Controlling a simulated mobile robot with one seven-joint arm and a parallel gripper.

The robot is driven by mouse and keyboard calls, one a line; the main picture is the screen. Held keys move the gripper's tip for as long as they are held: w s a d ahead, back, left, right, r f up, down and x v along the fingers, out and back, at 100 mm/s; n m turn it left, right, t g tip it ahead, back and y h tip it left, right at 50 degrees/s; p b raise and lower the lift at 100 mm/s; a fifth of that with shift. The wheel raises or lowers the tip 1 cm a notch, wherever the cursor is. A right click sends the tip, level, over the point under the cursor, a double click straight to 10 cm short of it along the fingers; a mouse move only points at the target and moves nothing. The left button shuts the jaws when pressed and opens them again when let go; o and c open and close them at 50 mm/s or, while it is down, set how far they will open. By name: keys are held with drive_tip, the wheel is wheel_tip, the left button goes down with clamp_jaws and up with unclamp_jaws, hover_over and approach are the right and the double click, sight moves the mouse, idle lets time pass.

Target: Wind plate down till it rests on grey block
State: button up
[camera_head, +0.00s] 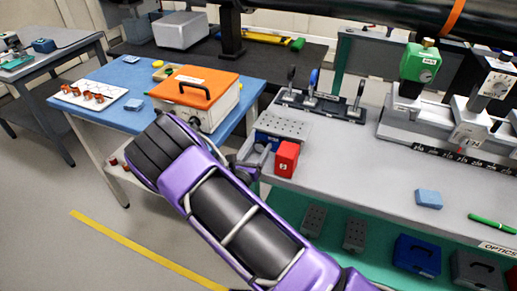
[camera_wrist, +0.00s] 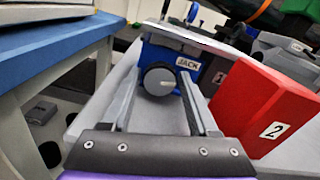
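The blue jack (camera_wrist: 185,58), labelled JACK, stands on the grey bench with a round dark knob (camera_wrist: 160,79) on its front. A perforated grey plate (camera_head: 283,125) lies on top, and its edge (camera_wrist: 195,37) shows in the wrist view. A grey shape (camera_wrist: 214,76), perhaps the grey block, is partly visible under the plate beside the jack; I cannot tell if they touch. My gripper (camera_wrist: 158,82) is open, its fingers either side of the knob with visible gaps. In the head view my gripper (camera_head: 254,160) is at the bench's left end.
A red block (camera_wrist: 272,108) marked 2 stands close to the right finger; it also shows in the head view (camera_head: 286,158). A blue table (camera_wrist: 45,62) with an orange-lidded box (camera_head: 196,88) is at left. A blue sponge-like block (camera_head: 428,199) lies on the bench.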

drive_tip(key=shift+o, duration=1.1)
drive_tip(key=shift+s, duration=0.1)
drive_tip(key=v, duration=1.7)
drive_tip(key=shift+s+a, duration=0.1)
